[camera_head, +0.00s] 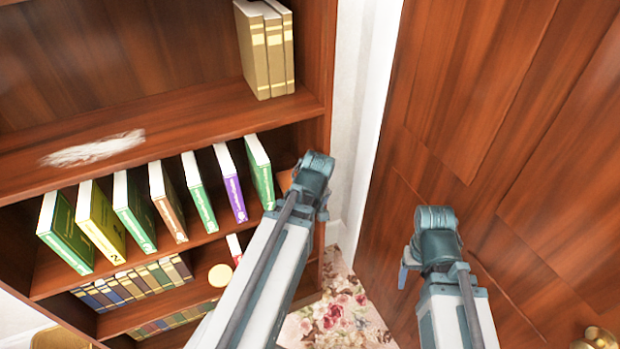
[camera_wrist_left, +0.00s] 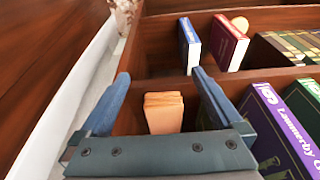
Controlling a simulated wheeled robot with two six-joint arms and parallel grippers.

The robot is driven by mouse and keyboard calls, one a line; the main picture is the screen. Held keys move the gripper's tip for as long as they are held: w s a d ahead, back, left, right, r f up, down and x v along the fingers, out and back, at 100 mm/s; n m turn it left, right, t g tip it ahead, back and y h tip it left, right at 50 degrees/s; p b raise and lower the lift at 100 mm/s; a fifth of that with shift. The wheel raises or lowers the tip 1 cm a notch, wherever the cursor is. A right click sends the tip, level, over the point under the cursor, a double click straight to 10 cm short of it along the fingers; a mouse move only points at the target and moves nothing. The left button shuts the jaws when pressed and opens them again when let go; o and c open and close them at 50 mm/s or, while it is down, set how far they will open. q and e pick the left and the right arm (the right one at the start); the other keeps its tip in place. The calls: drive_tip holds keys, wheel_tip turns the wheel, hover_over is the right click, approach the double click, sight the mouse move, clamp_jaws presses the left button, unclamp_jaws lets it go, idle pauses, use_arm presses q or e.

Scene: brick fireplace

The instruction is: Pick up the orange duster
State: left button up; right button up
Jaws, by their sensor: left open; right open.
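An orange block-like thing (camera_wrist_left: 164,112), which looks like the orange duster, shows in the left wrist view between the two fingers of my left gripper (camera_wrist_left: 161,78). The gripper is open around its line of sight; I cannot tell how far the thing is from the fingertips. In the head view a bit of orange (camera_head: 284,180) shows on the shelf at the right end of the books, mostly hidden by my left gripper (camera_head: 305,185). My right gripper (camera_head: 408,265) is empty, in front of the wooden panelling, with its fingers mostly hidden.
A wooden bookshelf (camera_head: 165,112) holds several standing books, including a purple one (camera_head: 229,185) and a green one (camera_head: 259,170) beside my left gripper. A white dusty patch (camera_head: 92,148) lies on the board above. A round tan thing (camera_head: 220,275) is lower. Wooden panelling (camera_head: 480,120) stands right.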

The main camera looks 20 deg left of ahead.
sight(292, 182)
use_arm(q)
drive_tip(key=shift+w+a, duration=2.45)
drive_tip(key=w+a, duration=0.3)
drive_tip(key=a, duration=0.1)
drive_tip(key=shift+w, duration=0.25)
drive_tip(key=shift+w+a+f+b, duration=0.15)
drive_tip(key=shift+a+f+b, duration=0.1)
drive_tip(key=shift+f+b, duration=0.15)
drive_tip(key=shift+f, duration=0.3)
drive_tip(key=shift+r, duration=0.15)
use_arm(e)
drive_tip(key=shift+w+d+f, duration=0.15)
drive_tip(key=shift+w+f, duration=0.1)
drive_tip(key=shift+f, duration=0.3)
use_arm(q)
drive_tip(key=shift+c, duration=0.3)
drive_tip(key=c, duration=1.1)
drive_tip(key=shift+o, duration=0.2)
